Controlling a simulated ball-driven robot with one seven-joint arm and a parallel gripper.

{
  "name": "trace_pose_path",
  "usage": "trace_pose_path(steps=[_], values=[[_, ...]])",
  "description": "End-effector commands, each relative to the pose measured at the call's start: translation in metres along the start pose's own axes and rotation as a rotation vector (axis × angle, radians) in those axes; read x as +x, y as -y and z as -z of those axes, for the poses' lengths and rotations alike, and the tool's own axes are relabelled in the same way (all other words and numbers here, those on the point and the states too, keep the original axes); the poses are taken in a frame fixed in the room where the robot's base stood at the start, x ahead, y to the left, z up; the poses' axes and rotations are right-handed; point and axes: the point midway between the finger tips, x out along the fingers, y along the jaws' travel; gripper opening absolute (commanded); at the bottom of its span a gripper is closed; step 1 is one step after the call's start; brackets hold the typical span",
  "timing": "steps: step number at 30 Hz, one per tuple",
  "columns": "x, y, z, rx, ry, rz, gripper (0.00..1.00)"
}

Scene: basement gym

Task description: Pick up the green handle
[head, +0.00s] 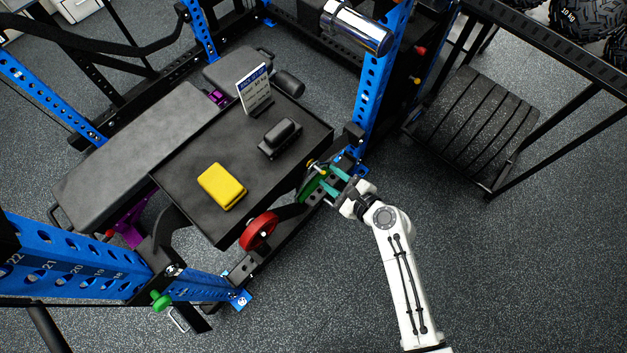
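A green rounded piece (308,188), which appears to be the green handle, is at the right edge of the black table, low by the rack's dark base rail. It is partly hidden by the table and my fingers. My gripper (329,180) reaches in from the right with its two teal fingers apart. The fingertips are at or very close to the green piece; I cannot tell whether they touch it. No object is clearly held between them. A separate green knob (160,301) is on the blue upright at the lower left.
The black table (200,205) bears a yellow block (221,187), a black block (280,138) and a sign (254,90). A red round piece (258,231) is at its front edge. A blue upright (382,85) rises behind my gripper. The floor at lower right is clear.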

Motion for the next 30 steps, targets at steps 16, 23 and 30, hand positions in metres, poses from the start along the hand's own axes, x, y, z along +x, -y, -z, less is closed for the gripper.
trace_pose_path(steps=[16,23,30], values=[[0.056,0.008,0.003,-0.003,0.001,-0.001,0.38],[0.075,0.008,0.004,-0.004,0.0,-0.001,0.38],[0.075,0.008,0.004,-0.005,-0.001,-0.002,0.37]])
